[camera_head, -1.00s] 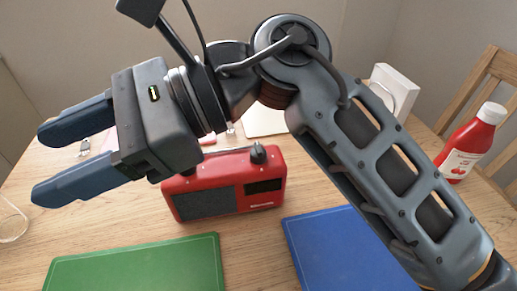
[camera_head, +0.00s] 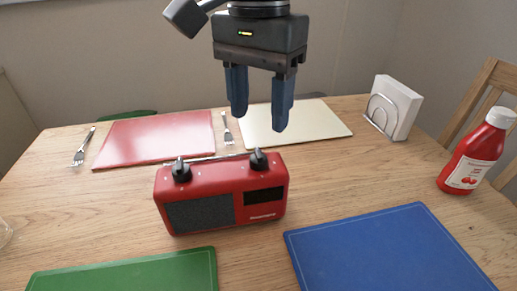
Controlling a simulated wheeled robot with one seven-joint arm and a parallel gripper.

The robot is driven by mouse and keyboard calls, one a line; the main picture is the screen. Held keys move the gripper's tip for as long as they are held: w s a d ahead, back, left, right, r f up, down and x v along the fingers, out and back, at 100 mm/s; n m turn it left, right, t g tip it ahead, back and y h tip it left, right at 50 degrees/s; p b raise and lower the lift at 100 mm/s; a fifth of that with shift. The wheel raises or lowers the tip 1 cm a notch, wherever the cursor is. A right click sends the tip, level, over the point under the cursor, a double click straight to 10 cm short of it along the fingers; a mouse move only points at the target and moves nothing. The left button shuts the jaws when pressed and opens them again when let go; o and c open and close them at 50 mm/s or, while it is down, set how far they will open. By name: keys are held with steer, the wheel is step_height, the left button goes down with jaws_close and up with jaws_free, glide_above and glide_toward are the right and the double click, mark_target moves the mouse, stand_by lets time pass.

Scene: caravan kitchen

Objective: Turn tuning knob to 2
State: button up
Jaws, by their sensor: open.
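A red radio (camera_head: 222,193) stands upright on the wooden table, with a grey speaker grille on its front left and a dark display on its front right. Two black knobs sit on its top: a left knob (camera_head: 181,171) and a right knob (camera_head: 258,159). White marks show around the knobs, but they are too small to read, and I cannot tell which knob is the tuning knob. My gripper (camera_head: 260,115) is open and empty, pointing down above and slightly behind the right knob, apart from the radio.
A green board (camera_head: 130,276) and a blue board (camera_head: 385,252) lie in front. A red board (camera_head: 155,138), a cream board (camera_head: 295,122) and forks (camera_head: 226,128) lie behind. A napkin holder (camera_head: 393,108) and ketchup bottle (camera_head: 477,152) stand at right. Bare table surrounds the radio.

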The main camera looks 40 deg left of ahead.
mark_target(259, 152)
step_height(259, 152, down, 7)
steer(key=shift+s+f+b, duration=0.1)
steer(key=shift+f+b, duration=0.05)
steer(key=shift+b, duration=0.3)
steer(key=shift+c, duration=0.5)
jaws_close()
